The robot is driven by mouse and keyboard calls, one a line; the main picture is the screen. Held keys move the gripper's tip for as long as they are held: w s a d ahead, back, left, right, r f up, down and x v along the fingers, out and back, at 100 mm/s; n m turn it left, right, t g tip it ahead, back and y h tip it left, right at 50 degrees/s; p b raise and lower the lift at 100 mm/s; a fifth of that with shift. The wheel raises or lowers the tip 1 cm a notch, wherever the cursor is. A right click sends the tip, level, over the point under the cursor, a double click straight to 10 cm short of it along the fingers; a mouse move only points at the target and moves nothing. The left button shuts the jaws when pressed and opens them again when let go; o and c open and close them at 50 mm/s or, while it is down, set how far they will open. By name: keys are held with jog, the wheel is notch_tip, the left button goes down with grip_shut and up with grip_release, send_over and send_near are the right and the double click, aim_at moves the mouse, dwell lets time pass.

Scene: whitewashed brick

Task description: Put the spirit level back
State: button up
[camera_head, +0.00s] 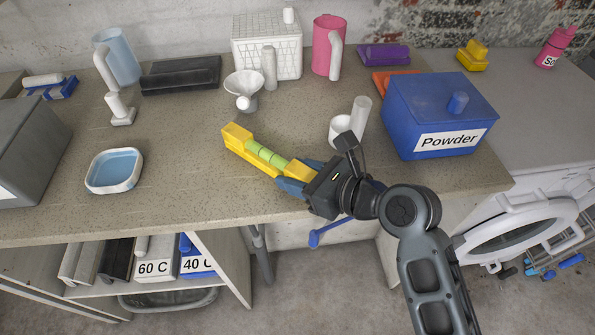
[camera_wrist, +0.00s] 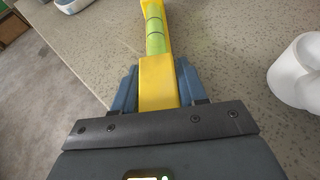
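The spirit level (camera_head: 262,155) is a yellow bar with a green middle, over the front part of the worktop. In the wrist view the spirit level (camera_wrist: 158,75) runs away from me between my fingers. My gripper (camera_head: 296,178) comes from the right, with its blue fingers on both sides of the level's near yellow end. In the wrist view my gripper (camera_wrist: 158,88) appears shut on that end, one finger against each side. I cannot tell whether the level rests on the worktop or is slightly raised.
A shallow blue-white dish (camera_head: 114,171) lies left. The worktop (camera_head: 190,165) between dish and level is clear.

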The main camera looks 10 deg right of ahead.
jog(key=o, duration=0.4)
jog(key=shift+r, duration=0.1)
jog(key=v, duration=1.2)
